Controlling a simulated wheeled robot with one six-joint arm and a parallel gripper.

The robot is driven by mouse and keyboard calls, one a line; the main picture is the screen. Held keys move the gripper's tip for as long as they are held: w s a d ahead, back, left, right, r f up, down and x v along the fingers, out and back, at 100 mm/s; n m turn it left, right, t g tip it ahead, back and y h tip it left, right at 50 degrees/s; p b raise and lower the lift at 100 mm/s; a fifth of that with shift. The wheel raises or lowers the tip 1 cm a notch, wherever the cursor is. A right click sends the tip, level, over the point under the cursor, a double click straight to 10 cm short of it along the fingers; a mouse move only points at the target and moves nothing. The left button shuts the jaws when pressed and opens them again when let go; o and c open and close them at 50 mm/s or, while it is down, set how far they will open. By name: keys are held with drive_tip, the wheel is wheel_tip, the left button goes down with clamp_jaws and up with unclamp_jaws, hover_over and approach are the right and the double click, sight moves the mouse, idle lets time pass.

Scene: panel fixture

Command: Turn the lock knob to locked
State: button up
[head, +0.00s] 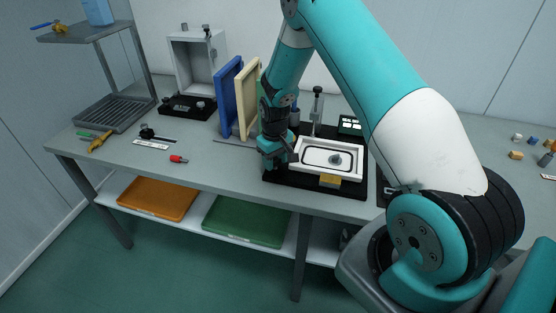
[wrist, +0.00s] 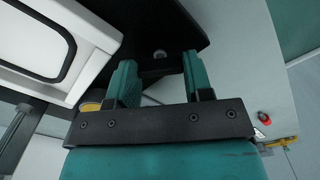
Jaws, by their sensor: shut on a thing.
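My gripper (head: 276,160) points down at the left side of a black panel fixture (head: 288,181) on the bench. In the wrist view my two teal fingers (wrist: 160,80) stand on either side of a dark part, which I take to be the lock knob (wrist: 160,70). They are shut on it. A small grey round piece shows just beyond it. In the head view my gripper hides the knob. The knob's setting cannot be read. A white framed panel (head: 302,157) with a black outline lies beside my gripper.
A yellow block (head: 330,181) sits at the fixture's front edge. An upright post (head: 317,108) stands behind the panel. Blue (head: 229,92) and cream (head: 247,100) boards stand close behind my gripper, to the left. A red object (head: 178,159) lies on clear bench further left.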

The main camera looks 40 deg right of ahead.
drive_tip(key=m, duration=0.3)
drive_tip(key=m+b, duration=0.1)
drive_tip(key=m, duration=0.1)
drive_tip(key=shift+w+d+r+m, duration=0.1)
drive_tip(key=shift+w+m, duration=0.15)
drive_tip(key=shift+m, duration=0.05)
drive_tip(key=m, duration=0.5)
drive_tip(key=shift+b, duration=0.35)
drive_tip(key=shift+r, duration=0.1)
drive_tip(key=o, duration=0.9)
drive_tip(key=shift+s, duration=0.1)
drive_tip(key=shift+s+f, duration=0.1)
drive_tip(key=shift+f, duration=0.1)
